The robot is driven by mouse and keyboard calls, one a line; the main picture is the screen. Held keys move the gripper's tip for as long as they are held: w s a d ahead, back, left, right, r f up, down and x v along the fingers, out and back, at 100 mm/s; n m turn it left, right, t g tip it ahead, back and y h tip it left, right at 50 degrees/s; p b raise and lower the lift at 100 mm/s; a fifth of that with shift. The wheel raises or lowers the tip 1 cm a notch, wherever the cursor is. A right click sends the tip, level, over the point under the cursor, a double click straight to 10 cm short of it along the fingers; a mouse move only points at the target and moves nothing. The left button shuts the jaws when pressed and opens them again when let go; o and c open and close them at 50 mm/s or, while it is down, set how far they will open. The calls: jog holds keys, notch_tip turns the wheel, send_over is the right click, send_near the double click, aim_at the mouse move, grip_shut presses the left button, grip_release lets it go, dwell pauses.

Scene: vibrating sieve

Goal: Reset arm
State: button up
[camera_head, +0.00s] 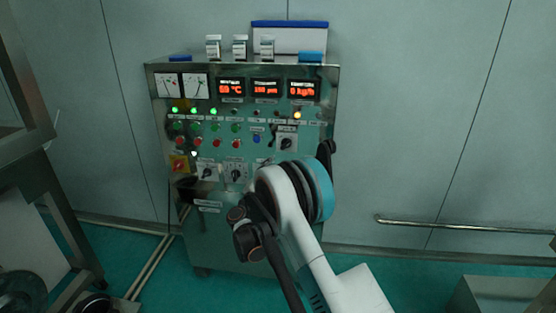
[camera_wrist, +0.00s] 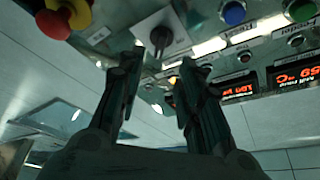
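The control cabinet (camera_head: 160,110) stands upright against the wall in the head view, with lit red displays, dial meters, buttons and rotary switches on its face. My arm, white with a blue ring, reaches up in front of its lower right part. My gripper is not clearly visible there, behind the arm. In the wrist view my gripper (camera_wrist: 160,62) has its two dark fingers apart with nothing held between them. A black rotary switch (camera_wrist: 161,38) on a pale plate shows just past the fingertips. Whether a finger touches it I cannot tell.
A metal frame (camera_head: 35,160) stands at the left. A wall rail (camera_head: 460,227) runs at right.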

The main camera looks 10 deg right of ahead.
jog(key=shift+v, duration=0.9)
notch_tip(320, 180, up, 17)
jog(key=a+n+t+y, duration=0.3)
jog(key=n+t+y, duration=0.1)
jog(key=n+y, duration=0.3)
jog(key=s+a+r+n+g+y, duration=0.1)
jog(key=s+r+n+g+y, duration=0.2)
jog(key=s+r+n+y, duration=0.55)
jog(key=s+d+f+g+h, duration=0.1)
jog(key=s+d+f+g, duration=0.2)
jog(key=s, duration=1.1)
jog(key=s+d+f+g+h, duration=0.1)
jog(key=s+d+f+g, duration=0.3)
jog(key=s+f, duration=0.4)
jog(key=s+d+f+n+g+h, duration=0.1)
jog(key=s+d+f+g, duration=0.3)
jog(key=s, duration=1.6)
jog(key=shift+f, duration=0.65)
